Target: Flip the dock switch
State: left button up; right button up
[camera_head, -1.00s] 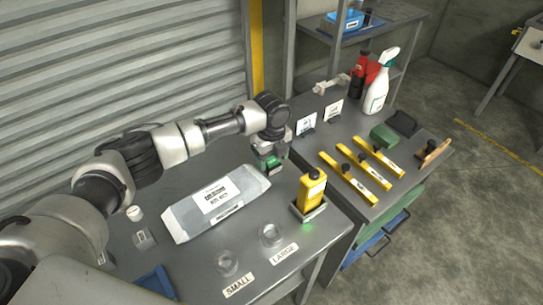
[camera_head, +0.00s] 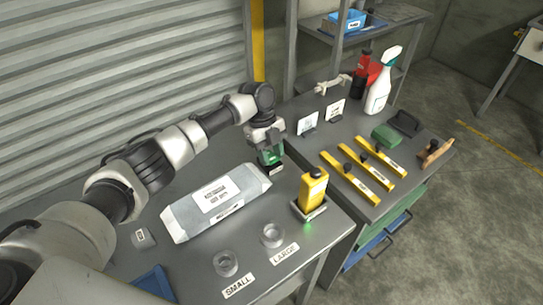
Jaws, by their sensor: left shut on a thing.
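A yellow device (camera_head: 313,186) with a black top stands upright in a small dock (camera_head: 299,209) near the front right of the metal table. A green light glows on the table edge below the dock. The dock's switch is too small to make out. My left gripper (camera_head: 270,158) is behind and left of the dock, past the grey package. It is shut on a small green and dark thing (camera_head: 271,156), partly hidden by the fingers. It is apart from the dock. My right gripper is not in view.
A grey labelled package (camera_head: 189,218) lies on the table, with two clear round holders (camera_head: 226,263) near SMALL and LARGE labels in front. On the right bench are yellow levels (camera_head: 349,178), a spray bottle (camera_head: 379,88) and a green block (camera_head: 385,136).

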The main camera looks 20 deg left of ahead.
pick_arm(q)
jog(key=shift+r, duration=0.1)
jog(key=o, duration=0.9)
jog(key=shift+b+v, duration=1.2)
jog(key=shift+v, duration=4.15)
